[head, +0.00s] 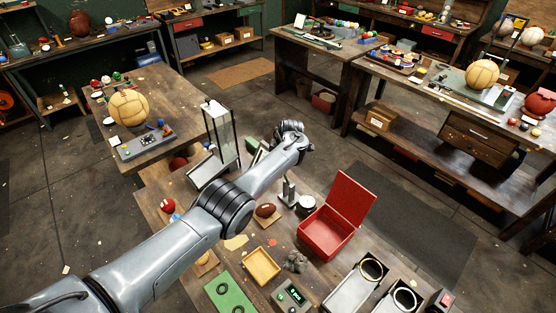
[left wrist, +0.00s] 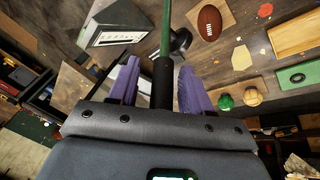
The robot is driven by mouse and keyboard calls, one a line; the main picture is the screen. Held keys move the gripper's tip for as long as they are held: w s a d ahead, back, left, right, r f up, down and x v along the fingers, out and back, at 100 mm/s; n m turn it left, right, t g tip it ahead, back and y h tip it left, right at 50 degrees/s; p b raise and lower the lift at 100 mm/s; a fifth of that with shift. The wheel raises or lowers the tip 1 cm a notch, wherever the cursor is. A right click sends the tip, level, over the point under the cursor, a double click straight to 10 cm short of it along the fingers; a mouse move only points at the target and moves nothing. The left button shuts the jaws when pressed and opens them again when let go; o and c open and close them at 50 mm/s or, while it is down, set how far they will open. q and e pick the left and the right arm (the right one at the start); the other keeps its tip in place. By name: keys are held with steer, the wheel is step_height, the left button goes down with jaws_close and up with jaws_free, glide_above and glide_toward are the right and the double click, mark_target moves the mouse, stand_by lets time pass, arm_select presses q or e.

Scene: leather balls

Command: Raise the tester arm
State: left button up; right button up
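My left arm reaches across the bench in the head view, with its left gripper (head: 293,130) over the bench's far edge. In the left wrist view, the left gripper's purple fingers (left wrist: 162,85) stand apart on either side of a black grip (left wrist: 162,80). A gap shows on each side of the grip. A green bar (left wrist: 166,25) continues from the grip; this looks like the tester arm. A green part (head: 257,152) shows beside my forearm in the head view. A metal stand (head: 288,190) is just below the forearm. My forearm and hand hide much of the tester. My right gripper is out of view.
A tall clear-sided frame (head: 222,130) stands left of the forearm. An open red box (head: 335,215), a brown football (head: 265,210), a yellow tray (head: 262,265) and a green board (head: 230,295) lie on the bench. Open floor (head: 410,215) lies to the right.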

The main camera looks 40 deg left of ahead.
arm_select(q)
steer(key=shift+d+r, duration=0.15)
steer(key=shift+r, duration=0.35)
steer(key=p+v, duration=0.2)
steer(key=v, duration=0.7)
steer(key=shift+d+r+p, duration=0.15)
steer(key=shift+r+p, duration=0.2)
steer(key=shift+p, duration=0.05)
steer(key=shift+s, duration=0.1)
